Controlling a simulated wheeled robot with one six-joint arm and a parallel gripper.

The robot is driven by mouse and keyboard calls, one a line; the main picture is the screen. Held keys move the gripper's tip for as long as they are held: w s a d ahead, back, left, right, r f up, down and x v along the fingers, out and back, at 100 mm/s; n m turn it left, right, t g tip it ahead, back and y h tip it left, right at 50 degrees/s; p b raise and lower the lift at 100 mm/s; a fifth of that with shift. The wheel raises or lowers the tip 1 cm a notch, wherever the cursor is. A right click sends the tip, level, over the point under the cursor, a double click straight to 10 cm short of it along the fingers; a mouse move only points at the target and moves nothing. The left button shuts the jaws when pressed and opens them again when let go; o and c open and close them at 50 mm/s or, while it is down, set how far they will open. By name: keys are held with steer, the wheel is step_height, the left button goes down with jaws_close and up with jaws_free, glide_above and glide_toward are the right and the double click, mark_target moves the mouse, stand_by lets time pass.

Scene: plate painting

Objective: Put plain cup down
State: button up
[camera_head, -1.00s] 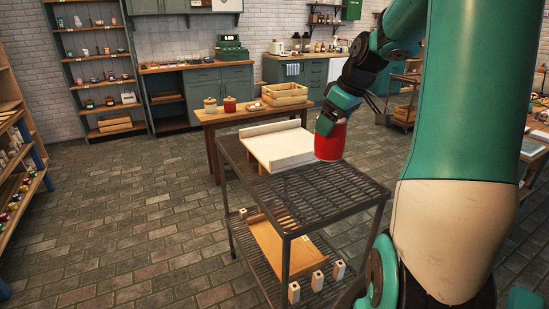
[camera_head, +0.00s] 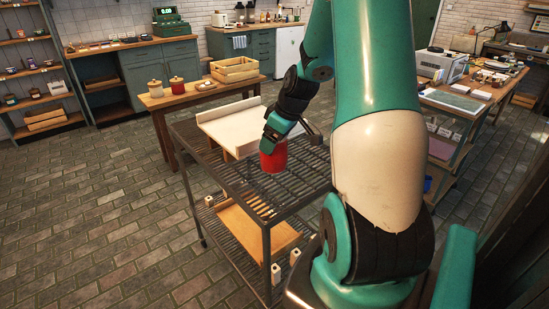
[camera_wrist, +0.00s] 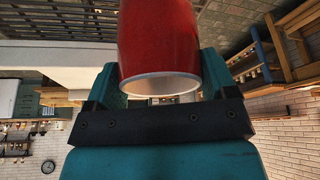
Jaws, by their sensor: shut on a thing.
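A plain red cup (camera_head: 273,157) with a pale rim is held in my gripper (camera_head: 271,140) over the dark metal mesh top of a cart (camera_head: 290,187). In the wrist view the red cup (camera_wrist: 160,40) fills the upper middle, between the two fingers of my gripper (camera_wrist: 160,85). The rim and pale inside of the cup face the wrist camera. I cannot tell whether the base of the cup touches the mesh. A white tray (camera_head: 240,122) lies on the same cart top, just behind and left of the cup.
A wooden tray (camera_head: 235,222) lies on the cart's lower shelf. Behind the cart, a wooden table (camera_head: 190,96) bears two canisters and a wooden crate (camera_head: 236,70). A workbench (camera_head: 470,115) stands to the right. The mesh top has free room in front of the cup.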

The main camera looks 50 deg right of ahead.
mark_target(275, 160)
steer(key=shift+f, duration=3.45)
steer(key=o, duration=1.3)
steer(key=shift+f, duration=0.1)
